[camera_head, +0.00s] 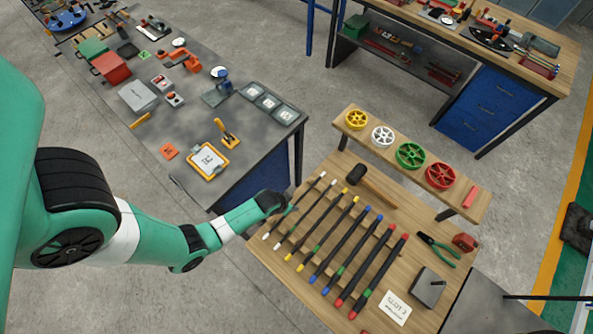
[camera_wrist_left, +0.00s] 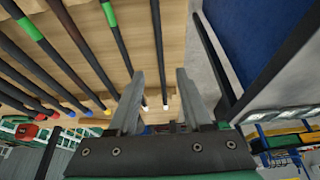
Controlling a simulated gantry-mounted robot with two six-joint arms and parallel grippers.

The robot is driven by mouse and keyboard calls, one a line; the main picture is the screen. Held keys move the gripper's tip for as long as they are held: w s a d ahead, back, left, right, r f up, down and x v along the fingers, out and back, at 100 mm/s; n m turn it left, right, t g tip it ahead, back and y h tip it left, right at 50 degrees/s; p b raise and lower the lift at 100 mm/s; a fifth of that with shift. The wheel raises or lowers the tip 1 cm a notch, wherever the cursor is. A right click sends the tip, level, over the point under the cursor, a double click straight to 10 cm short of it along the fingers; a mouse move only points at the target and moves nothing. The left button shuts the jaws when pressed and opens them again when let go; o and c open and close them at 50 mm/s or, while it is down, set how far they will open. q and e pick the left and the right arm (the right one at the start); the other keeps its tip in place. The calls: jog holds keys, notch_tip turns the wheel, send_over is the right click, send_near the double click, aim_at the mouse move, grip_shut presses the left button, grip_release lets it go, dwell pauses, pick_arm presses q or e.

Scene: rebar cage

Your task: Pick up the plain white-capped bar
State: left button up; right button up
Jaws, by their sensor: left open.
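Two white-capped bars lie at the left end of a row of dark bars on the wooden table. The plain one (camera_head: 309,189) is outermost; in the left wrist view it (camera_wrist_left: 157,50) shows no band on its visible length. The other white-capped bar (camera_wrist_left: 120,45) has a green band and lies beside it. My left gripper (camera_head: 291,210) is over the left edge of the row, close to the plain bar. In the left wrist view its open fingers (camera_wrist_left: 155,85) frame the white-capped ends; the height above them is unclear. My right gripper is not in view.
Bars with yellow, blue and red (camera_head: 374,273) caps lie to the right in the row. A hammer (camera_head: 373,186) lies behind them and pliers (camera_head: 437,250) at the right. A bench with coloured wheels (camera_head: 410,155) stands behind. The grey workbench (camera_head: 180,187) is left.

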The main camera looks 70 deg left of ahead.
aim_at(296, 203)
pick_arm(q)
jog(key=shift+w+a+f, duration=0.1)
jog(key=shift+w+f, duration=0.1)
jog(key=shift+f, duration=0.15)
jog(key=b+x, duration=0.2)
jog(key=x, duration=0.3)
jog(key=shift+w+a+f, duration=0.1)
jog(key=shift+a, duration=0.05)
grip_shut()
dwell(1.1)
